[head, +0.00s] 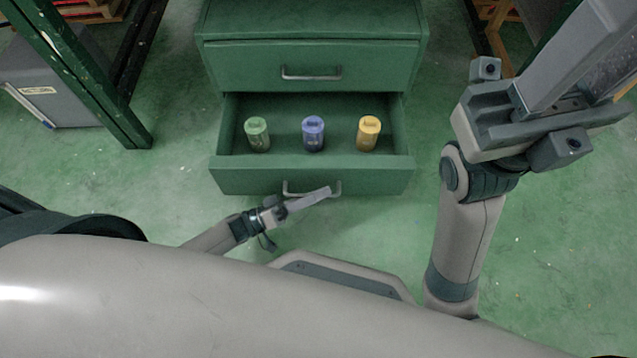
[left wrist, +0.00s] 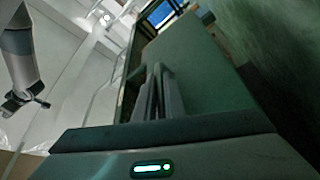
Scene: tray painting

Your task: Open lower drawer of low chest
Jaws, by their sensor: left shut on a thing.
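The low green chest (head: 313,22) stands ahead in the head view. Its lower drawer (head: 216,176) is pulled out, and its inside shows. The upper drawer (head: 310,72) is closed. My left gripper (head: 318,194) is at the lower drawer's front, shut on its metal handle (head: 338,188). In the left wrist view, the fingers of my left gripper (left wrist: 157,92) lie close together against the green drawer front (left wrist: 205,75); the handle between them is hard to make out. My right gripper (head: 590,60) is raised at the right, away from the chest; its finger gap is unclear.
A green canister (head: 257,135), a blue canister (head: 313,134) and a yellow canister (head: 368,134) stand upright in the lower drawer. A green rack post (head: 75,70) and a grey box (head: 60,85) are at the left. The floor (head: 165,175) beside the drawer is clear.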

